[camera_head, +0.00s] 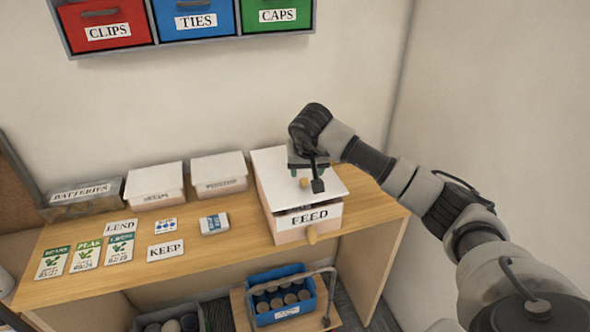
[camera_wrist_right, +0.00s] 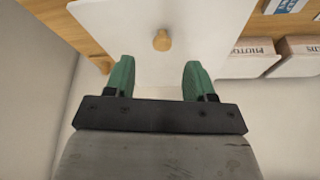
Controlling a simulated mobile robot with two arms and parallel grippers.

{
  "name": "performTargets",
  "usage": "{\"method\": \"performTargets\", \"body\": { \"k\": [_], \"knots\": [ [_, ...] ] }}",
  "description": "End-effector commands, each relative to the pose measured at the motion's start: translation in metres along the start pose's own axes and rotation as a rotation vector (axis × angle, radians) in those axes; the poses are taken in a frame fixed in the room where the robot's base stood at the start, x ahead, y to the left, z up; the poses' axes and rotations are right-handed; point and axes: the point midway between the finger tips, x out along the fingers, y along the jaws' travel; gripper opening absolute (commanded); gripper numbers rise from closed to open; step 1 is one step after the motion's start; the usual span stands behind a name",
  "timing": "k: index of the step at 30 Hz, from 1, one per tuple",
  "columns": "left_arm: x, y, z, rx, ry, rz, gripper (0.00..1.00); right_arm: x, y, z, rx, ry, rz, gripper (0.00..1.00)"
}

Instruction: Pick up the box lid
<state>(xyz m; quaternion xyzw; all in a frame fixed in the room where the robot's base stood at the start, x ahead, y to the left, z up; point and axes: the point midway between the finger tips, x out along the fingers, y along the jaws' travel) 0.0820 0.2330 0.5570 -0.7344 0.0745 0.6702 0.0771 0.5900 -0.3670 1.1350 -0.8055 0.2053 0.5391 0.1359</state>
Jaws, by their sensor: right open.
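The white box lid (camera_head: 272,164) lies on the box labelled FEED (camera_head: 308,217) at the right of the wooden table. It has a small round wooden knob (camera_head: 304,183) on top. My right gripper (camera_head: 306,175) hangs over the lid, close to the knob. In the right wrist view the green fingertips (camera_wrist_right: 156,80) are open and apart, with nothing between them. The wooden knob (camera_wrist_right: 162,40) is ahead of the fingers, roughly centred between them, on the white lid (camera_wrist_right: 115,25). The left gripper is not in view.
White-lidded boxes (camera_head: 155,184) and a BATTERIES box (camera_head: 83,198) stand left along the wall. Seed packets (camera_head: 87,254), a LEND card (camera_head: 121,228), a KEEP card (camera_head: 166,250) and a small box (camera_head: 214,224) lie on the table (camera_head: 205,257). A blue crate (camera_head: 279,311) is below.

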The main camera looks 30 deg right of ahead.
Motion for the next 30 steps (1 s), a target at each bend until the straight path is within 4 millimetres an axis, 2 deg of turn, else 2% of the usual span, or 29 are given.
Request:
{"method": "performTargets", "body": {
  "k": [5, 10, 15, 23, 30],
  "knots": [
    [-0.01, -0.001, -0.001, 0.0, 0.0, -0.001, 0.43, 0.011, -0.001, -0.001, 0.001, -0.004, 0.0, 0.54],
    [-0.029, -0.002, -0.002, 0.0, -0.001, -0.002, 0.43, 0.035, -0.004, -0.001, 0.001, -0.007, 0.0, 0.54],
    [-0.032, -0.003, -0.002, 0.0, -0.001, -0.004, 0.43, 0.054, -0.003, -0.001, 0.002, -0.002, -0.001, 0.54],
    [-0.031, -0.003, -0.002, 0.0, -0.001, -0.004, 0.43, 0.058, -0.003, -0.001, 0.001, 0.0, -0.002, 0.54],
    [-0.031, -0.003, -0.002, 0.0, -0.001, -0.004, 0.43, 0.057, -0.003, -0.001, 0.001, 0.0, -0.002, 0.18]
  ]
}}
